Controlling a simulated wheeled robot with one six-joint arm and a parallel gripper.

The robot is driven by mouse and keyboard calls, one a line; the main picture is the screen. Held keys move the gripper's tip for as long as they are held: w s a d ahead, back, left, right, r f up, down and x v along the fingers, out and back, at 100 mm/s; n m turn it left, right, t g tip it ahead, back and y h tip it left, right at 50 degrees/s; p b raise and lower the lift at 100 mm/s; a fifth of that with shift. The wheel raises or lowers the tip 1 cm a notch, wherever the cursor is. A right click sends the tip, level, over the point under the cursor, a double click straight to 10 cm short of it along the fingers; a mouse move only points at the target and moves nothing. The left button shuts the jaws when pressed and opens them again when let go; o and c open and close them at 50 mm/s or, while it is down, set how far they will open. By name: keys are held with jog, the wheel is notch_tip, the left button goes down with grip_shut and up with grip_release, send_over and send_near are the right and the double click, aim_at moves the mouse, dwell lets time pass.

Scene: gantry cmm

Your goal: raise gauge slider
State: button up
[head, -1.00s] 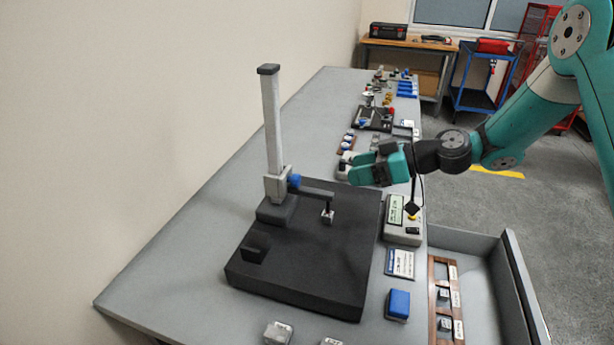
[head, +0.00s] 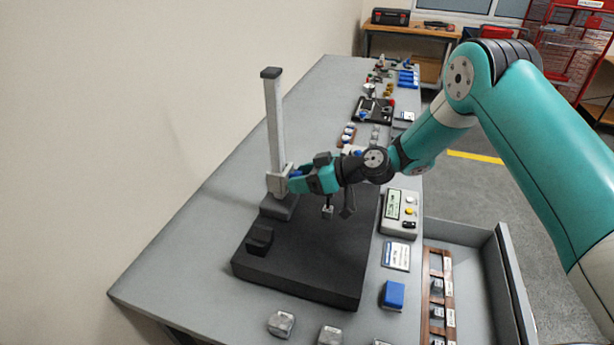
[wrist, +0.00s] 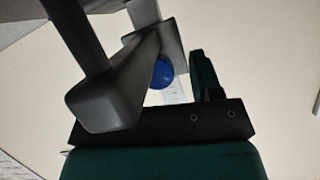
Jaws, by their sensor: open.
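The gauge stand has a tall light grey column (head: 274,120) with a dark cap, rising from a black base plate (head: 300,265). The grey slider (head: 279,183) sits low on the column, just above the dark foot. Its blue knob shows in the wrist view (wrist: 162,73), and its grey horizontal arm (wrist: 118,88) crosses there in front of my gripper. In the head view my gripper (head: 297,182) is open at the slider, with its fingertips beside the knob and hiding most of it. One dark green finger (wrist: 205,78) shows right of the knob; whether they touch is unclear.
A small probe (head: 327,211) hangs below my wrist over the plate. A readout box (head: 399,212), a card (head: 396,256) and a blue block (head: 393,295) lie right of the plate. Grey blocks (head: 281,323) lie in front. The table left of the column is clear.

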jog(key=shift+c, duration=0.3)
grip_shut()
notch_tip(320, 180, up, 14)
jog(key=shift+f+p, duration=0.1)
jog(key=shift+p, duration=0.65)
jog(key=shift+s, duration=0.1)
jog(key=shift+a, duration=0.1)
jog(key=shift+o, duration=0.3)
grip_release()
